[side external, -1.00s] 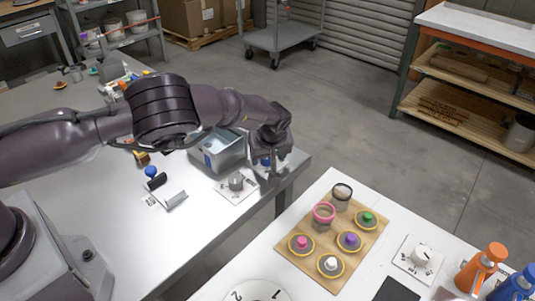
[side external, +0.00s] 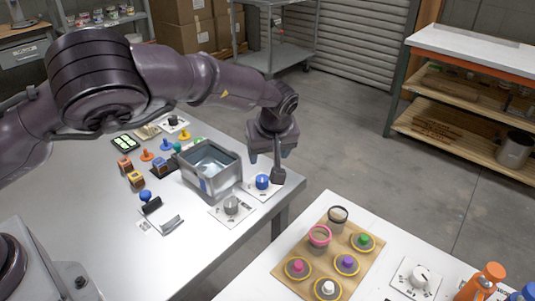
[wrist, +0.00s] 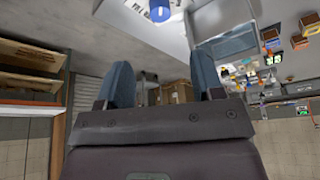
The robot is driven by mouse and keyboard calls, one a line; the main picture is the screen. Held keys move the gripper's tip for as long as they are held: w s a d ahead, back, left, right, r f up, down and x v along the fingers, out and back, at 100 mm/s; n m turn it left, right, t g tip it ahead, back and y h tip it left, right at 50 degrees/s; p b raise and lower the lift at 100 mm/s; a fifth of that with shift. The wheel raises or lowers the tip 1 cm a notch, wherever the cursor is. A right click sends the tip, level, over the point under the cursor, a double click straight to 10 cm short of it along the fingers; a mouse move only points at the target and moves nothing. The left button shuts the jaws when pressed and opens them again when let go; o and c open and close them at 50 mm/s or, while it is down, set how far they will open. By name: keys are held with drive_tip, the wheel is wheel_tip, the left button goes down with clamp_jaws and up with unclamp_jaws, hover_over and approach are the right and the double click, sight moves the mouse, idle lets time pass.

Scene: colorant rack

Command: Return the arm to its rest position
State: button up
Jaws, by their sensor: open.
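My arm is raised and bent over the grey metal table (side external: 225,260). My gripper (side external: 268,156) hangs from it, fingers down, near the table's right corner. It is open, and nothing shows between its fingers. In the wrist view my gripper (wrist: 163,78) shows two blue-grey fingers spread wide apart. A blue knob (side external: 262,181) on a white plate sits on the table just below the gripper in the side view. The gripper looks apart from it. The knob also shows at the top of the wrist view (wrist: 159,10).
A metal bin (side external: 233,176) stands left of the gripper. A grey knob (side external: 231,204) and several coloured pieces are on the same table. A wooden board (side external: 318,261) with coloured knobs and rings lies on the white table at front right. The air above is free.

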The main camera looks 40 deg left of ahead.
drive_tip(key=s+a+r+m+t+h, duration=0.1)
drive_tip(key=s+a+r+m, duration=0.2)
drive_tip(key=s+r, duration=0.4)
drive_tip(key=s+a+r+m+t+h, duration=0.1)
drive_tip(key=s+a+r+m, duration=0.2)
drive_tip(key=s+r, duration=0.4)
drive_tip(key=s+a+r+m+t+h, duration=0.1)
drive_tip(key=s+a+r+m, duration=0.2)
drive_tip(key=s, duration=1.5)
drive_tip(key=shift+a+r+m+h, duration=0.35)
drive_tip(key=shift+r+m, duration=0.85)
drive_tip(key=shift+r, duration=1.25)
